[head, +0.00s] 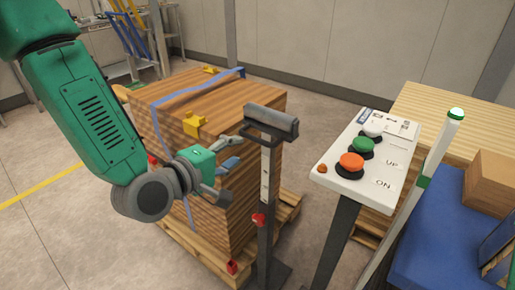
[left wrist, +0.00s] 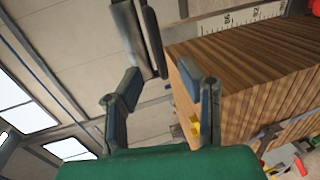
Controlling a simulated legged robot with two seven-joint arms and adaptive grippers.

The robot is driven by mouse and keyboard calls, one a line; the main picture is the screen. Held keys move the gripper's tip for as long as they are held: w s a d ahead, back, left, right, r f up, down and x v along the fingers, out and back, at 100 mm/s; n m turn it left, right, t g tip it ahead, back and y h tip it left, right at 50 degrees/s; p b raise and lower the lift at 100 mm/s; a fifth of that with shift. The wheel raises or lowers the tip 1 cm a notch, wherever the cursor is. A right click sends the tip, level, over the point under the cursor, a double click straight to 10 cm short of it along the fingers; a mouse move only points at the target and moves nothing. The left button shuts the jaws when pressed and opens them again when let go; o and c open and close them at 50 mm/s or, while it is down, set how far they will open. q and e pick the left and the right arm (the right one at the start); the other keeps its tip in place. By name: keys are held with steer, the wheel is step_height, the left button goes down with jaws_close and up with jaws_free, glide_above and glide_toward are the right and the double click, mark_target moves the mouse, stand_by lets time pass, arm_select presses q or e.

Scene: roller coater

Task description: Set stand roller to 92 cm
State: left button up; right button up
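The stand roller has a grey roller (head: 271,121) on top of a dark post (head: 266,190) with a pale scale strip. A red knob (head: 258,220) sits lower on the post. In the left wrist view the scale (left wrist: 240,18) shows the marks 86 and 92; the exact setting cannot be read. My left gripper (head: 232,167) is open and empty, just left of the post and below the roller. Its spread fingers (left wrist: 157,80) also show in the left wrist view, with no visible contact with the stand. My right gripper is not in view.
A strapped stack of wooden boards (head: 205,90) on a pallet stands close behind the gripper and stand. A control panel (head: 368,155) with green and orange buttons stands to the right. A blue table (head: 440,235) with a cardboard box (head: 495,180) is at the far right.

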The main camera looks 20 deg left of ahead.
mark_target(257, 140)
arm_select(q)
steer(key=x, duration=0.8)
steer(key=shift+w+d, duration=0.15)
steer(key=shift+w, duration=0.25)
jaws_close()
